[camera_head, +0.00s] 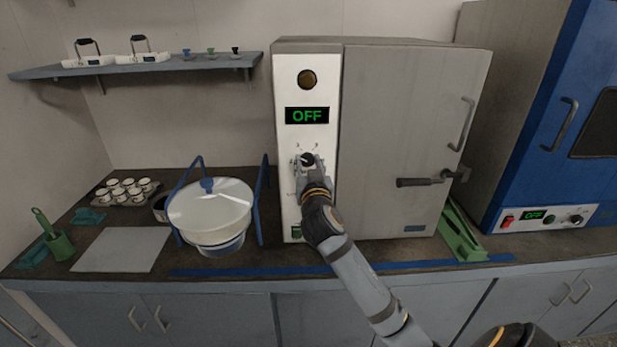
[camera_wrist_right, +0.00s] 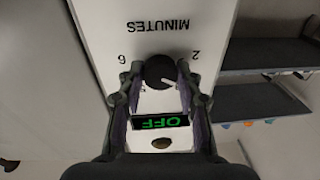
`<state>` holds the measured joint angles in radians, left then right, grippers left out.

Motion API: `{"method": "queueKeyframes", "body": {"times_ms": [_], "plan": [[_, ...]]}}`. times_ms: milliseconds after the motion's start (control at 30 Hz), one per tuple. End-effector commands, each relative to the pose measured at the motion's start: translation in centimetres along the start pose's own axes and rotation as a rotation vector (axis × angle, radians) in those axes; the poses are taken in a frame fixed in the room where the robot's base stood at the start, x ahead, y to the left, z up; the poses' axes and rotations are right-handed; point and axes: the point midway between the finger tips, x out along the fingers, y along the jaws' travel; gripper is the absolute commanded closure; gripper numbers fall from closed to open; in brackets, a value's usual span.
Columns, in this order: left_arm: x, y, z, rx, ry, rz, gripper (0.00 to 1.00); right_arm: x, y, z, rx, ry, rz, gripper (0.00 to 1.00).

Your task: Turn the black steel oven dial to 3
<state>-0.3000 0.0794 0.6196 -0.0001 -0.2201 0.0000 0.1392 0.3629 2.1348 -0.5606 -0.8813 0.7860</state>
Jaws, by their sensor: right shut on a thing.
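The steel oven (camera_head: 405,120) stands at the middle of the counter. Its white front panel has a display (camera_head: 307,116) that reads OFF in green. The black dial (camera_head: 308,158) is below the display. My right gripper (camera_head: 312,168) reaches up to it and is shut on it. In the right wrist view, the dial (camera_wrist_right: 158,68) sits between the two fingertips (camera_wrist_right: 160,76), with a pale pointer mark towards the lower right. Printed 6, 2 and MINUTES show upside down there; other numbers are hidden. The display (camera_wrist_right: 160,122) also reads OFF there. My left gripper is not in view.
A lidded white pot (camera_head: 210,210) in a blue frame stands left of the oven. A blue oven (camera_head: 530,120) is at the right, and a green stand (camera_head: 462,235) is between them.

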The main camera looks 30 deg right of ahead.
Motion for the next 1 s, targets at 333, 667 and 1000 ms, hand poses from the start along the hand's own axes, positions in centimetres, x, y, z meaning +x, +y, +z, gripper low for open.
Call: {"method": "queueKeyframes", "body": {"times_ms": [333,667,1000], "plan": [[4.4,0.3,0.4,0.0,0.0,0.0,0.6,0.0,0.0,0.6,0.272,0.02,0.019,0.97],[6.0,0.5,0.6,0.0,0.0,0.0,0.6,0.0,-0.1,0.3,0.412,0.029,0.028,0.97],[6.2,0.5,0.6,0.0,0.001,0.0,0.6,0.0,0.0,0.2,0.445,0.03,0.031,0.97]]}}
